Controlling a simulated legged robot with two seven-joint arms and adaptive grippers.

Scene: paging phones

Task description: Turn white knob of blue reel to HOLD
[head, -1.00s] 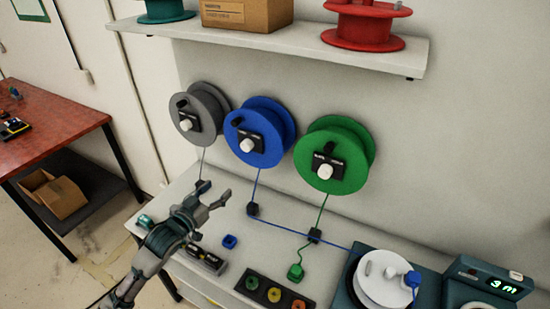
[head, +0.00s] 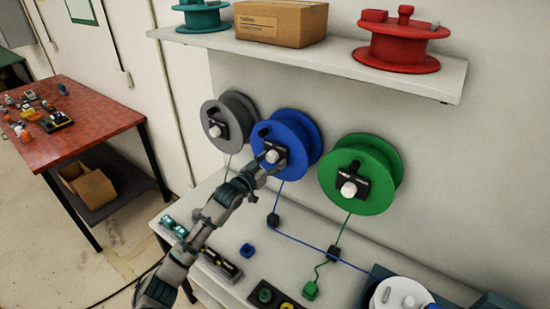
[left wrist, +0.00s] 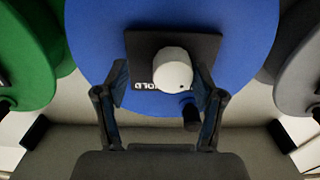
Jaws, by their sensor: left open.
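The blue reel (head: 302,137) hangs on the wall between the grey and green reels. Its white knob (head: 272,156) sits on a dark label plate; in the left wrist view the knob (left wrist: 173,69) is large, with a small dark dot near its lower right. My left gripper (head: 269,165) is at the blue reel's front. In the left wrist view its open fingers (left wrist: 163,95) stand one on each side of the knob, with gaps visible. My right gripper is not in view.
The grey reel (head: 235,108) is to the left and the green reel (head: 377,196) to the right, close beside the blue one. A shelf (head: 330,61) with a box and reels runs above. The bench below holds small blocks and cord. A red table (head: 85,125) stands at left.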

